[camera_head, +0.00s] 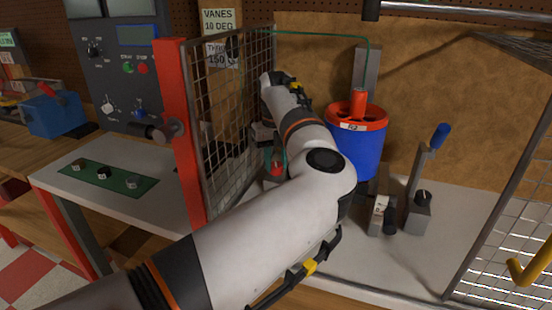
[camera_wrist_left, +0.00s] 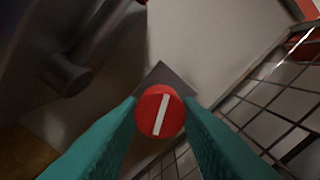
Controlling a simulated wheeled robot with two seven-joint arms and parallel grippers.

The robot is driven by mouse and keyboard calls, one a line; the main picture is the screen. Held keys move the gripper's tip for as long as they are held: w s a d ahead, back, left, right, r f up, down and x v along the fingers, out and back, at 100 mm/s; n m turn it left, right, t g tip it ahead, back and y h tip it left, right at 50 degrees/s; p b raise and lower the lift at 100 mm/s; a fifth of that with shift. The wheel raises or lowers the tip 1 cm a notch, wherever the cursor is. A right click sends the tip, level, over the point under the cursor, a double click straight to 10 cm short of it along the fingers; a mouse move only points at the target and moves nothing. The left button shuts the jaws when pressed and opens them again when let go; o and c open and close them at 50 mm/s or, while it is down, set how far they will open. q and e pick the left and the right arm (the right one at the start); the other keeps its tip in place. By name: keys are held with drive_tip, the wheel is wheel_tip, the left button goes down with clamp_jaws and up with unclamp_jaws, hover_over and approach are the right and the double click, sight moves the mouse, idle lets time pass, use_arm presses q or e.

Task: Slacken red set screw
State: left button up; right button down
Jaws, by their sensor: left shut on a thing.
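The red set screw (camera_wrist_left: 160,112) shows in the left wrist view as a round red head with a white line across it, tilted a little from upright in the picture. The teal fingers of my left gripper (camera_wrist_left: 161,104) sit on either side of the head and are shut on it. A grey block shows behind the screw. In the head view my left gripper (camera_head: 276,156) is low beside the mesh panel, partly hidden by my own arm, with a bit of red at its fingers. My right gripper is not in view.
A blue duct with a red top (camera_head: 356,150) stands just right of my left forearm. A mesh panel with a red post (camera_head: 181,130) stands close on the left. A blue-handled lever (camera_head: 428,165) and small blocks stand at right. An open mesh door (camera_head: 510,240) is far right.

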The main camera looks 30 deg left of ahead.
sight(276, 164)
use_arm(q)
drive_tip(key=n, duration=0.6)
drive_tip(key=shift+r+p, duration=0.1)
drive_tip(key=shift+p, duration=0.3)
drive_tip(key=n, duration=0.6)
drive_tip(key=shift+n, duration=0.3)
drive_tip(key=shift+p, duration=0.3)
drive_tip(key=o, duration=1)
drive_tip(key=shift+c, duration=0.2)
wheel_tip(276, 164, up, 12)
drive_tip(key=shift+b, duration=0.35)
